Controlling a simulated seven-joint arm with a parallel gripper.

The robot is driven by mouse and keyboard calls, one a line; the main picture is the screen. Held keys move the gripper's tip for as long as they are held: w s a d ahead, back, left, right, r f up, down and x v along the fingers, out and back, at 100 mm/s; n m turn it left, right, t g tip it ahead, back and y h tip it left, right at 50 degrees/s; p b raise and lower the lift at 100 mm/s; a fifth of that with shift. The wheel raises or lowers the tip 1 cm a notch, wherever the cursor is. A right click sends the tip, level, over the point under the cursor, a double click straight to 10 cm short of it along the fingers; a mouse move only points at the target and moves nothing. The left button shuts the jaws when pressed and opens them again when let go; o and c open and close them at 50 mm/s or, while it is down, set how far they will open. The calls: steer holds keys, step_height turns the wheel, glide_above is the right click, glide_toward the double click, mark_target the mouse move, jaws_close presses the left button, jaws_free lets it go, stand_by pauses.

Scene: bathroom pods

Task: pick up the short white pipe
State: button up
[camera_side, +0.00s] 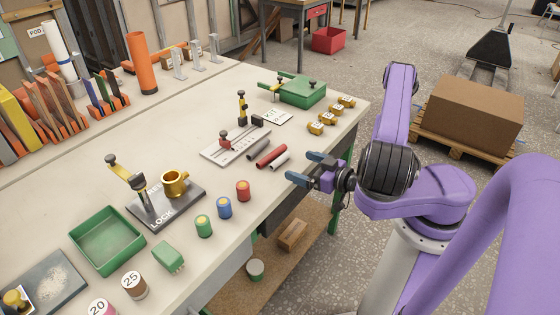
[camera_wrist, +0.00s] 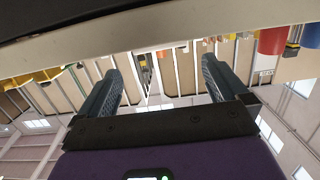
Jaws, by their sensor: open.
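The short white pipe (camera_side: 280,162) lies on the workbench near its right edge, beside a red pipe (camera_side: 271,155) and a grey pipe (camera_side: 259,149). My gripper (camera_side: 302,166) is open and empty at the bench edge, just right of the white pipe in the side view, with its fingers pointing toward the pipes. In the wrist view my gripper (camera_wrist: 160,82) shows two spread fingers with nothing between them. I cannot make out the white pipe there.
A fixture plate (camera_side: 235,145) lies left of the pipes. Brass blocks (camera_side: 321,124) and a green box (camera_side: 301,91) sit farther back. Red (camera_side: 243,190), blue (camera_side: 224,207) and green (camera_side: 204,226) cylinders stand nearer the camera. The bench edge (camera_side: 309,191) is close to my gripper.

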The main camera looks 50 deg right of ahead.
mark_target(280, 158)
steer(key=shift+w+f, duration=0.25)
steer(key=shift+w, duration=1.5)
steer(key=shift+w+f, duration=0.2)
steer(key=shift+w, duration=1.55)
steer(key=c, duration=0.8)
